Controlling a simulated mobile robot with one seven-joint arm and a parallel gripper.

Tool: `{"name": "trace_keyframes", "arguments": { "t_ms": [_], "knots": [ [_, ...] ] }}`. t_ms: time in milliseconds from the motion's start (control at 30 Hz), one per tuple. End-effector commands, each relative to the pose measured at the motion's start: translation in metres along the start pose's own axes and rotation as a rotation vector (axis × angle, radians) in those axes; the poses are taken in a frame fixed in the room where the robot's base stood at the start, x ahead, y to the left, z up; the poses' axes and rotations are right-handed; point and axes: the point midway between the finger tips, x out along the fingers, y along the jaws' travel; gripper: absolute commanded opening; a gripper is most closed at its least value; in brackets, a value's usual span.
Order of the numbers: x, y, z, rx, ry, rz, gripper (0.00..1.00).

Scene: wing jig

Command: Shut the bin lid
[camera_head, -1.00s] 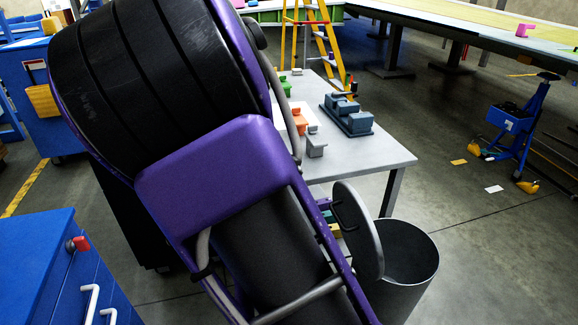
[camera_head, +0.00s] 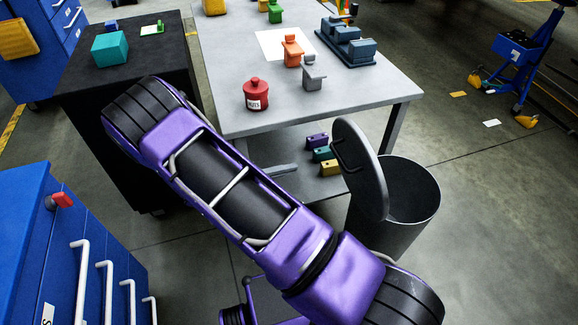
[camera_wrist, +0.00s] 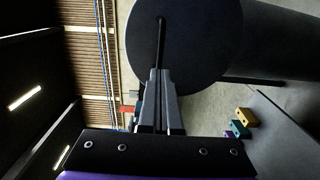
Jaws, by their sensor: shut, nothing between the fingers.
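The grey bin (camera_head: 407,222) stands on the floor at the right of the table in the head view. Its round dark lid (camera_head: 367,185) is open, standing nearly upright at the bin's left rim, with a thin bar handle (camera_head: 346,158) on its left face. In the wrist view the lid (camera_wrist: 205,55) fills the top middle and the handle (camera_wrist: 161,38) lies in line with my fingertips. My gripper (camera_wrist: 160,73) is shut and empty, its tips close to the handle; I cannot tell whether they touch. The head view does not show my gripper, only my purple arm.
The grey table (camera_head: 365,98) holds a red pot (camera_head: 257,95), orange and grey parts and a blue fixture (camera_head: 347,45). Colored blocks (camera_head: 322,154) sit on its lower shelf. A blue drawer cabinet (camera_head: 75,250) stands at left. Floor right of the bin is clear.

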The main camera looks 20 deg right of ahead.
Motion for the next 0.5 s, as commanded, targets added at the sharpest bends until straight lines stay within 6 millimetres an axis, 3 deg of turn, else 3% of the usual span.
{"name": "trace_keyframes", "arguments": {
  "t_ms": [300,500],
  "knots": [
    [0.070,0.000,0.001,-0.001,-0.006,0.000,0.00],
    [0.098,0.000,0.001,0.001,-0.004,-0.001,0.00]
  ]
}}
